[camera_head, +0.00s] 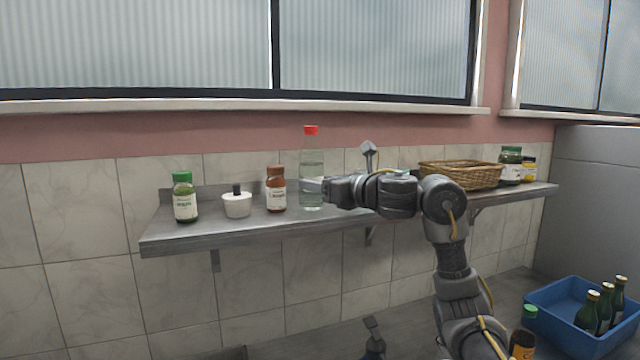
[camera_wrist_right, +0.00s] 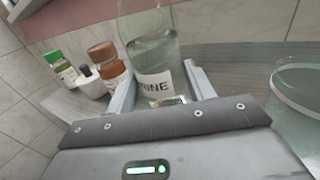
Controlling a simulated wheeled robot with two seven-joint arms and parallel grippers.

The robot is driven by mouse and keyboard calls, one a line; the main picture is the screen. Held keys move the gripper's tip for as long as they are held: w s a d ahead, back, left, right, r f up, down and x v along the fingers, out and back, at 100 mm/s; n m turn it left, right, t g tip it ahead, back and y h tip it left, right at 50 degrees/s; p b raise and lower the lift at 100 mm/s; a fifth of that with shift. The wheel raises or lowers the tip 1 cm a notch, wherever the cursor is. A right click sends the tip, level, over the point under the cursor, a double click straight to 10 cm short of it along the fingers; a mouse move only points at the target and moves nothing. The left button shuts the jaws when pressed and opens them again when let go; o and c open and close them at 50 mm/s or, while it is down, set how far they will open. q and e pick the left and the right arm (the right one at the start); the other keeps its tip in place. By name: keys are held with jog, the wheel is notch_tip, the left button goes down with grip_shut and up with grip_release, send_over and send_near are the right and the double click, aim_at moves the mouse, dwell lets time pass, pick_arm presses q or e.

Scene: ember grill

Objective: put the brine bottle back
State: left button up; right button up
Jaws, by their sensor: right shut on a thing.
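The brine bottle (camera_head: 312,165) is clear with a red cap and stands upright over the shelf (camera_head: 215,234), right of a brown bottle. Its base looks at or very near the shelf surface; I cannot tell whether it touches. My right gripper (camera_head: 318,186) reaches in from the right and is shut on the bottle's lower body. In the right wrist view the brine bottle (camera_wrist_right: 152,50) sits between the two fingers (camera_wrist_right: 160,90), its white label partly readable.
Left on the shelf are a green-capped jar (camera_head: 184,200), a white pot (camera_head: 237,205) and the brown bottle (camera_head: 276,190). A wicker basket (camera_head: 460,175) and jars (camera_head: 510,166) stand right. A clear round vessel (camera_wrist_right: 298,100) is close beside the gripper. A blue crate (camera_head: 560,318) sits below.

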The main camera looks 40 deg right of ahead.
jog(key=shift+a+f, duration=0.1)
jog(key=o, duration=0.8)
